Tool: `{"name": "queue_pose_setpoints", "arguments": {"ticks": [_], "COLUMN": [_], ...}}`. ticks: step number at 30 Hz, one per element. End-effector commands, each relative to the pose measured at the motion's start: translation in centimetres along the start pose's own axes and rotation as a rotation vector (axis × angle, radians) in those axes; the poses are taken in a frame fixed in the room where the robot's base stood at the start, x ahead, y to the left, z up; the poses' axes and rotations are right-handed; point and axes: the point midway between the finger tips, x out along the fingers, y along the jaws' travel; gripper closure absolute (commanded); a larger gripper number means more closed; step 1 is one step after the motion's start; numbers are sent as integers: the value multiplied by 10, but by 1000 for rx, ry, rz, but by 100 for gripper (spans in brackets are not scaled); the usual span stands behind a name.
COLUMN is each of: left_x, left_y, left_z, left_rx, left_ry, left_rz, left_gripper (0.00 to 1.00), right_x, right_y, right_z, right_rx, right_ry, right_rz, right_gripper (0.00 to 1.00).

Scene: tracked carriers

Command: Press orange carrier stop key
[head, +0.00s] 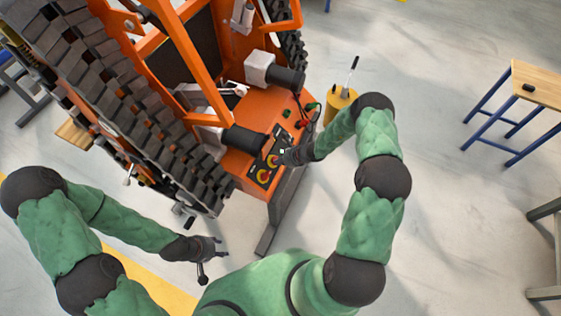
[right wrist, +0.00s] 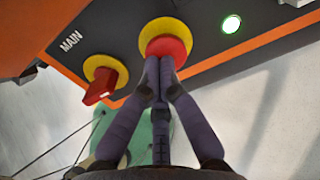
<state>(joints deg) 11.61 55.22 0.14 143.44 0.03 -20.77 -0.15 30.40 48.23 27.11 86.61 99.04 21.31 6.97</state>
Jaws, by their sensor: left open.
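The orange carrier (head: 248,107) has a dark control panel at its near end. The stop key, a red mushroom button on a yellow collar (head: 273,161), sits on that panel. It also shows in the right wrist view (right wrist: 165,43), at top centre. My right gripper (head: 284,157) is at the panel beside the key. In the right wrist view its fingers (right wrist: 159,62) are together, shut and empty, with tips overlapping the key's lower edge. I cannot tell whether they touch or press it. My left gripper (head: 222,247) is open and empty, low over the floor, left of the panel.
A red rotary switch on a yellow plate (right wrist: 103,80), marked MAIN, sits left of the key. A lit green button (right wrist: 231,24) is on its right. A yellow stand with a lever (head: 340,103) is beyond my right forearm. A wooden table (head: 536,82) stands far right.

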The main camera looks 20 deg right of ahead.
Motion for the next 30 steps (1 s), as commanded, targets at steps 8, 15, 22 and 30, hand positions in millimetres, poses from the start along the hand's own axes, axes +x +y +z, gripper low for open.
{"name": "queue_pose_setpoints", "arguments": {"ticks": [8,15,22,30], "left_x": [-5,-29,-39,-48], "left_y": [2,10,14,17], "left_z": [0,1,1,2], "left_rx": [0,0,0,0], "left_ry": [0,0,1,0], "left_rz": [0,0,0,0], "left_gripper": [56,56,56,56], "right_x": [-7,-41,-89,-125], "right_y": [-1,-6,-6,-6], "right_z": [3,14,11,10], "right_rx": [0,-6,-4,-5], "right_ry": [-1,-1,0,-1], "right_rz": [0,2,1,4], "right_gripper": [100,100,100,100]}}
